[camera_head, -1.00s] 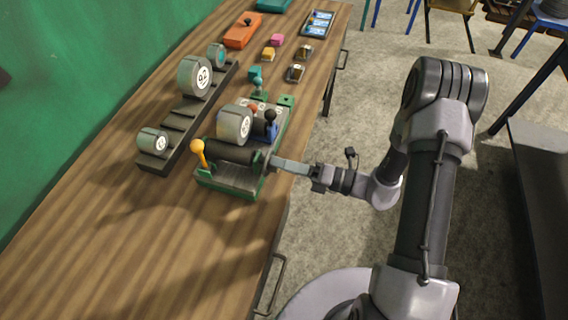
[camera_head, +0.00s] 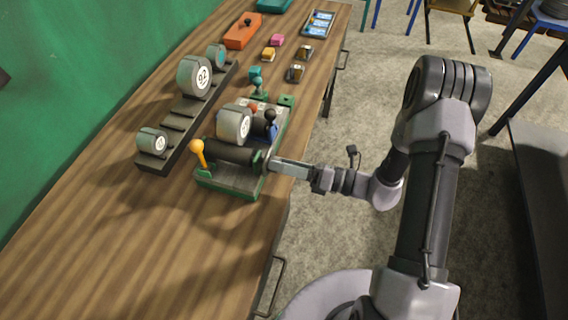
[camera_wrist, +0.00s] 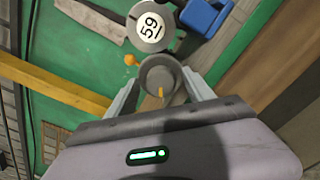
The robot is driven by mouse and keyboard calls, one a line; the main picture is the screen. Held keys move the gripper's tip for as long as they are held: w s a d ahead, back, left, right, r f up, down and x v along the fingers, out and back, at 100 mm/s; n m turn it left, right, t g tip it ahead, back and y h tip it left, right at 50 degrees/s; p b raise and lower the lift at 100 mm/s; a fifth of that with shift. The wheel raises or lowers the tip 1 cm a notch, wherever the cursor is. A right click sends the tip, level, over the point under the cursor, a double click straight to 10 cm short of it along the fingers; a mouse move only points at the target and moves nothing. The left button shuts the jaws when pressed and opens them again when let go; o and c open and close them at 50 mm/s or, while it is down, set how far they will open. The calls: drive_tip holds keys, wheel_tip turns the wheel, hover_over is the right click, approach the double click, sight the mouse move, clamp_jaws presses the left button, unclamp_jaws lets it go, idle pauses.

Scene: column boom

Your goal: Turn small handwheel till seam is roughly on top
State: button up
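The small handwheel (camera_wrist: 154,72) is a dark grey round knob at the near right end of the black roller on the green-based machine (camera_head: 229,183). It also shows at the fingertips in the head view (camera_head: 268,162). A yellow-orange seam mark (camera_wrist: 161,92) on its face points toward the bottom of the wrist picture. My gripper (camera_wrist: 161,76) has one finger on each side of the wheel. Both fingertips appear to touch its rim, so it looks shut on the wheel. In the head view my gripper (camera_head: 270,163) reaches in from the right.
On the machine are a yellow-knobbed lever (camera_head: 198,152), a numbered grey roll (camera_head: 234,124) and a black-knobbed lever (camera_head: 270,117). A dark rack (camera_head: 178,122) with several rolls stands to the left. The near wooden bench (camera_head: 130,245) is clear.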

drive_tip(key=p+v, duration=0.3)
drive_tip(key=v, duration=1.4)
drive_tip(key=shift+d, duration=0.2)
drive_tip(key=shift+r, duration=0.1)
drive_tip(key=s+a+r+n+h+b, duration=0.2)
drive_tip(key=s+a+r+n+h, duration=0.2)
drive_tip(key=n, duration=0.9)
drive_tip(key=s+a+r+n+h+b, duration=0.2)
drive_tip(key=s+a+r+n+h, duration=0.2)
drive_tip(key=s+r+n+h, duration=0.3)
wheel_tip(320, 180, up, 8)
drive_tip(key=n+h, duration=0.4)
drive_tip(key=n, duration=0.3)
drive_tip(key=shift+s+r, duration=0.15)
drive_tip(key=shift+s, duration=0.1)
